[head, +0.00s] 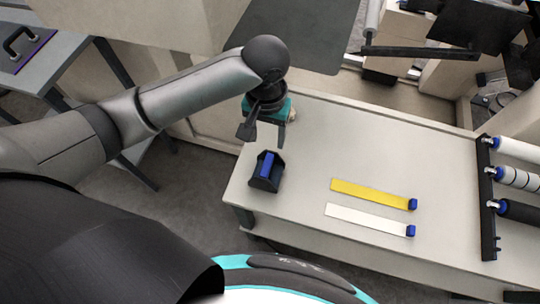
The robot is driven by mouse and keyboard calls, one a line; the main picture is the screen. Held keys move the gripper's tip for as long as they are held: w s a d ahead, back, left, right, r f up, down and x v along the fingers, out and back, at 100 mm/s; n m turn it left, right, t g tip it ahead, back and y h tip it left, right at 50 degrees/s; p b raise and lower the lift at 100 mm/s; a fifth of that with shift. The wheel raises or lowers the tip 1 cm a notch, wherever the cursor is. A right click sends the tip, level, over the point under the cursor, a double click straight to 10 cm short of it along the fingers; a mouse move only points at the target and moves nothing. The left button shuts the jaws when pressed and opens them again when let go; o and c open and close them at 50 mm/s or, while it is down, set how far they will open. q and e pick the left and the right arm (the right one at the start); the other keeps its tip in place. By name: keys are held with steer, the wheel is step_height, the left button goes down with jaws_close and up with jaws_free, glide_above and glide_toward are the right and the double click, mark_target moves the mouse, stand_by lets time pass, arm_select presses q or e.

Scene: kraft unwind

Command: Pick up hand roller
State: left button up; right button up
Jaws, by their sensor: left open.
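A small black piece with a blue bar on top (266,170) stands near the left end of the pale table. It may be the hand roller, but its form is too small to tell for sure. My left gripper (264,126) is open and points down just behind it, above the table's left edge. Nothing shows between the fingers, and they appear apart from the black and blue piece. A small beige thing shows partly behind the gripper; I cannot tell what it is. My right gripper is not in view.
On the pale table (395,140) lie a yellow strip (370,193) and a white strip (365,219), each with a blue end. A black rack (487,215) at right holds a white, a striped and a black roller. The table's middle is clear. A grey desk (62,63) stands at left.

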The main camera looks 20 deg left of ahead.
mark_target(267, 164)
arm_select(q)
steer(key=f, duration=0.4)
steer(key=shift+s+b, duration=0.35)
step_height(267, 164, down, 4)
steer(key=shift+f+b, duration=0.15)
steer(key=shift+b, duration=0.25)
steer(key=shift+f, duration=0.45)
step_height(267, 164, down, 5)
steer(key=shift+r+b, duration=0.1)
steer(key=shift+b, duration=0.5)
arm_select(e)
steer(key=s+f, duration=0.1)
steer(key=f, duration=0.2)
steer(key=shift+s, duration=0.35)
arm_select(q)
steer(key=shift+c, duration=0.3)
jaws_close()
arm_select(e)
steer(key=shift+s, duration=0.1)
